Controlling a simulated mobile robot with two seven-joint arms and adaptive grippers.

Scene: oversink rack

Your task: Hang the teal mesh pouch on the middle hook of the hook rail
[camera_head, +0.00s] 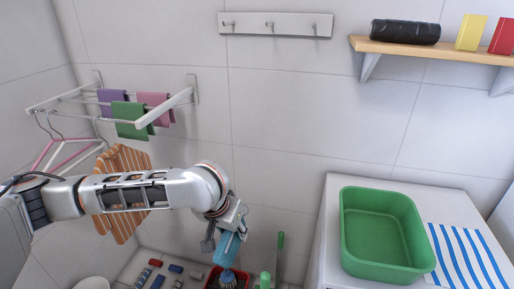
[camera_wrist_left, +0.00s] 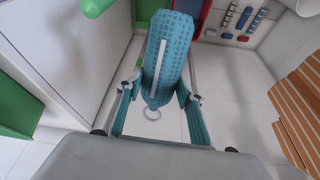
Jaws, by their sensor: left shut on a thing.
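The teal mesh pouch (camera_head: 226,249) is at the lower middle of the head view, below the hook rail (camera_head: 275,24). In the left wrist view the pouch (camera_wrist_left: 168,62) has a white strip down its side and a pale ring at its near end. My left gripper (camera_head: 232,224) is shut on the pouch; in the left wrist view its fingers (camera_wrist_left: 160,97) sit on either side of it. The rail is mounted high on the wall, and its middle hook (camera_head: 270,24) is bare, as are the two outer hooks. My right gripper is not in view.
A wall rack with folded cloths (camera_head: 130,120) and a wooden slatted piece (camera_head: 122,190) are at left. A shelf (camera_head: 430,48) holds a black roll and boxes at upper right. A green basin (camera_head: 385,240) stands at lower right. The wall below the rail is clear.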

